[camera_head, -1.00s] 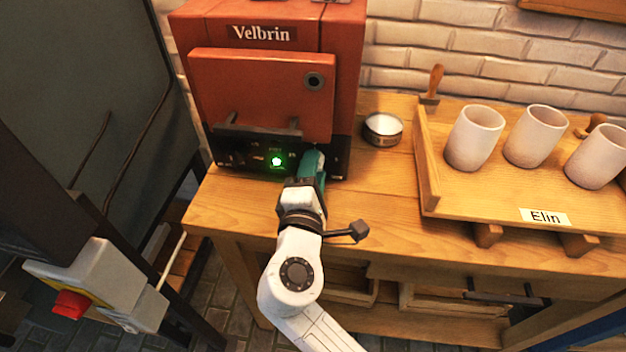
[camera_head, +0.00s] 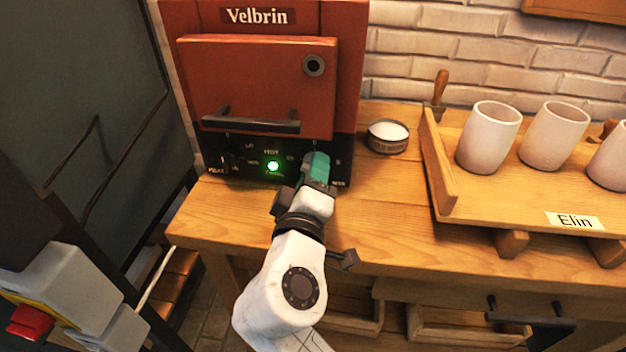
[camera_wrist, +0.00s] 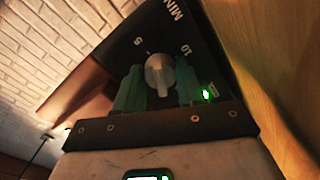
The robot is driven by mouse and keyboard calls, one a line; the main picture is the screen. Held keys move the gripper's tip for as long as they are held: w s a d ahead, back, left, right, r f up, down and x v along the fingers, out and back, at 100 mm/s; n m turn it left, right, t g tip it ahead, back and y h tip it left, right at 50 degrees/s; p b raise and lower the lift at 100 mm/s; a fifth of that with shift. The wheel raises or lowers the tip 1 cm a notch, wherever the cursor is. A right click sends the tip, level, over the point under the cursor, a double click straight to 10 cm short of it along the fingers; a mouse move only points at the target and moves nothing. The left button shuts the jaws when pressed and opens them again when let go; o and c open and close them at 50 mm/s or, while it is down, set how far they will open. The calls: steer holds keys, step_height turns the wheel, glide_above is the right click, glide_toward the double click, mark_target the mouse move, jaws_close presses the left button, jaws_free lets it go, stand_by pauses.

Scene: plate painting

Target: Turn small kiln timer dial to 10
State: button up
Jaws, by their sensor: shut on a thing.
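The small red kiln (camera_head: 345,60), marked Velbrin, stands on the wooden bench with its door closed. Its black control panel (camera_head: 225,160) has a glowing green light (camera_head: 273,166). My gripper (camera_head: 317,165) is at the right part of this panel, and its green fingers hide the dial there. In the wrist view the silver round timer dial (camera_wrist: 160,72) sits between the fingers of my gripper (camera_wrist: 160,88), which is shut on it. The marks 5, 10 and MIN show on the panel around the dial. I cannot tell exactly where the dial points.
A small round tin (camera_head: 388,137) stands on the bench (camera_head: 370,185) right of the kiln. A wooden tray (camera_head: 442,185) labelled Elin holds pale cups (camera_head: 488,138). A grey box with a red button (camera_head: 30,322) is at lower left.

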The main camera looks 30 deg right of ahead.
steer(key=shift+f, duration=0.1)
stand_by(0.4)
steer(key=o, duration=1)
steer(key=v, duration=1)
steer(key=shift+s+a, duration=0.2)
steer(key=shift+s, duration=0.15)
